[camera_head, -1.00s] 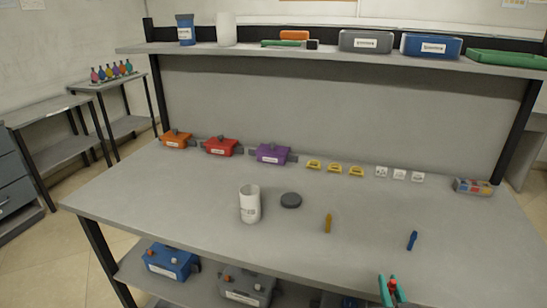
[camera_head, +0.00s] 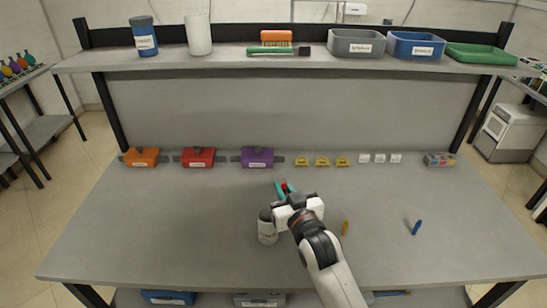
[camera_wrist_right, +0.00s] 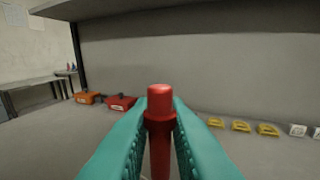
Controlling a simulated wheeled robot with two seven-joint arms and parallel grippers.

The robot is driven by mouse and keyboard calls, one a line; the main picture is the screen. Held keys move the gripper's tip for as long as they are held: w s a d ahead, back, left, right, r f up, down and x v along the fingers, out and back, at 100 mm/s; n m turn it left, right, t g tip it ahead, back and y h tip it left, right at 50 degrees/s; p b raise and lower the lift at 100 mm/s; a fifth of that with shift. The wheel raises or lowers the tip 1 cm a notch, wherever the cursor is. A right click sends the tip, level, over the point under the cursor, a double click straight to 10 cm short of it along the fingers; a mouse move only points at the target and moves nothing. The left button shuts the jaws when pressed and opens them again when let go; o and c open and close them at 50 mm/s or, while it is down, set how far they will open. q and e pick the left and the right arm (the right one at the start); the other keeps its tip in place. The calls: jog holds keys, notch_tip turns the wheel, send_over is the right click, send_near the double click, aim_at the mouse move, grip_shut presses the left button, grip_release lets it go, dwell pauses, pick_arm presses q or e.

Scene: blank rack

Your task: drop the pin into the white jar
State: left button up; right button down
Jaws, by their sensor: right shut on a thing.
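My right gripper (camera_head: 284,187), with teal fingers, is shut on a red pin (camera_wrist_right: 160,130). The pin stands upright between the fingers in the right wrist view, its wider head above the fingertips. In the head view only a bit of red shows between the fingertips. The white jar (camera_head: 267,233) stands on the table just in front of and left of the gripper's body. A dark part covers its top in this view, so I cannot see its mouth. The round dark lid is not clearly visible. My left gripper is not in view.
A yellow pin (camera_head: 345,228) and a blue pin (camera_head: 416,227) lie right of my arm. Orange (camera_head: 141,157), red (camera_head: 198,157) and purple (camera_head: 257,157) boxes and small yellow holders line the back. A shelf (camera_head: 225,61) spans above. The table's left side is clear.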

pick_arm(q)
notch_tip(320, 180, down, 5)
jog(key=b, duration=0.5)
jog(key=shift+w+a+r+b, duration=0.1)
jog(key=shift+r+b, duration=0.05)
jog(key=shift+b, duration=0.15)
pick_arm(e)
jog(key=shift+n+y, duration=0.3)
jog(key=shift+y, duration=0.1)
jog(key=a+f, duration=0.1)
jog(key=f, duration=0.1)
jog(key=w+a+f, duration=0.1)
jog(key=f, duration=0.1)
jog(key=shift+w+a, duration=0.1)
jog(key=shift+a, duration=0.05)
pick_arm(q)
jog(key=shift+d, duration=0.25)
pick_arm(e)
jog(key=c, duration=1.3)
grip_release()
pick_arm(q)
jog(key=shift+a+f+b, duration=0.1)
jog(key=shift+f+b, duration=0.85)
pick_arm(e)
jog(key=v, duration=1.2)
jog(key=shift+r, duration=0.2)
